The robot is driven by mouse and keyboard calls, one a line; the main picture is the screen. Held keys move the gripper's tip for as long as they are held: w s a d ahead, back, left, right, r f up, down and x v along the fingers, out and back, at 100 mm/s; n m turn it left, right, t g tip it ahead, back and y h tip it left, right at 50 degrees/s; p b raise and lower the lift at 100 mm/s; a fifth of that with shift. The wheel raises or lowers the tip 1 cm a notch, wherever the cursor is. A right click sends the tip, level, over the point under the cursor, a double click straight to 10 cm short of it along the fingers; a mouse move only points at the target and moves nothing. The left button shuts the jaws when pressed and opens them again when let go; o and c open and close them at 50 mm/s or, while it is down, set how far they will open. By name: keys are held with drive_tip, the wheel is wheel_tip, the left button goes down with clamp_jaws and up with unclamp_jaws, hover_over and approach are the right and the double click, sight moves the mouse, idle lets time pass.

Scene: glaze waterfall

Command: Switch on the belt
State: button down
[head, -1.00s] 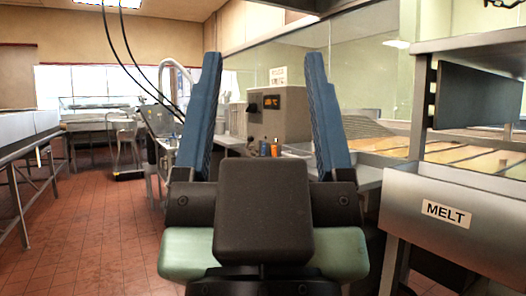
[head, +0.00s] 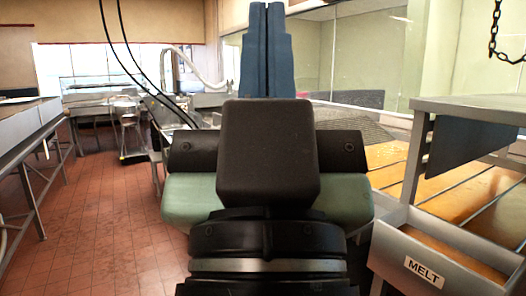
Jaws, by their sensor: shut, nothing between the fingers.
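My gripper (head: 267,10) points forward and up in the middle of the head view, its two blue fingers closed together with nothing between them. A grey mesh belt (head: 345,122) runs behind and to the right of my gripper, beside an orange-brown slatted surface (head: 395,160). No belt switch can be seen. The grey control box is hidden behind my gripper and wrist. I cannot tell whether the fingertips touch anything.
A metal bin labelled MELT (head: 440,245) stands close at right, below a metal shelf (head: 475,108). A chain (head: 495,35) hangs at upper right. A long table (head: 25,125) stands at left. The red tiled floor (head: 105,215) between is clear.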

wheel_tip(320, 180, up, 15)
drive_tip(key=p, duration=1.2)
